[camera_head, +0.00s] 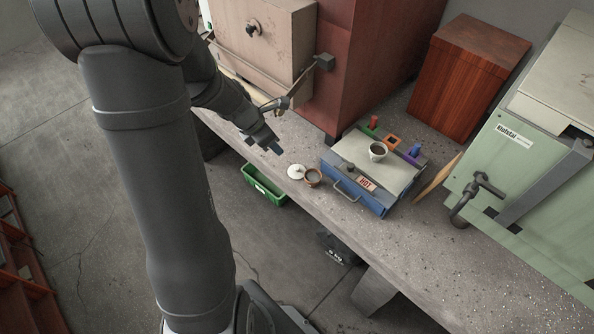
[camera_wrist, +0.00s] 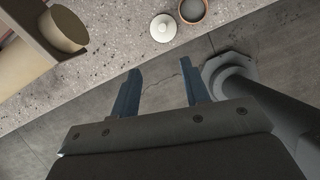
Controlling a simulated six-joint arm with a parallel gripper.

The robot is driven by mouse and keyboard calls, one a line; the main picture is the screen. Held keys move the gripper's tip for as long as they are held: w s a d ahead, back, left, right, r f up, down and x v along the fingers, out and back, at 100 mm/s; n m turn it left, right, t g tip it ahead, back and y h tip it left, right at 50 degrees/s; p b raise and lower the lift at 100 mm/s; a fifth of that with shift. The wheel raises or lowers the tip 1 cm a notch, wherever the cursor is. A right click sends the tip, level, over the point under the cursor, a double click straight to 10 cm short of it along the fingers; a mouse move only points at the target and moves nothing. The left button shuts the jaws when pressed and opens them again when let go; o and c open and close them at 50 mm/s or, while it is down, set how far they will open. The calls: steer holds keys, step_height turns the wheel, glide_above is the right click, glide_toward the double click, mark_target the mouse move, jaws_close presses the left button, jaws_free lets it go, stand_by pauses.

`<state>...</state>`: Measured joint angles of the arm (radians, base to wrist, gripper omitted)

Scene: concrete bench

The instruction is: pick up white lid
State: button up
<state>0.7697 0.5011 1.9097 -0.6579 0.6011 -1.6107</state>
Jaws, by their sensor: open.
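The white lid (camera_head: 296,171) is a small round disc with a knob, lying on the concrete bench near its front edge. It also shows in the wrist view (camera_wrist: 163,27), at the top middle, beyond my fingertips. A brown pot (camera_head: 313,177) with an open top stands just right of the lid; it shows in the wrist view (camera_wrist: 192,11) too. My gripper (camera_head: 275,147) is left of and behind the lid in the head view, apart from it. In the wrist view my gripper (camera_wrist: 161,88) has its two blue fingers spread with nothing between them.
A green crate (camera_head: 262,188) is below the bench edge. A large red-brown cabinet (camera_head: 365,60) stands behind.

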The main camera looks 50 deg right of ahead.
glide_above(297, 168)
steer(key=w+a, duration=0.1)
steer(key=a, duration=0.2)
steer(key=f, duration=1.1)
steer(key=shift+w+d, duration=0.1)
steer(key=shift+w, duration=0.1)
steer(key=shift+s+x, duration=0.2)
steer(key=shift+x, duration=1.15)
steer(key=shift+s+x, duration=0.15)
steer(key=shift+x, duration=1.2)
steer(key=shift+r, duration=0.1)
jaws_close()
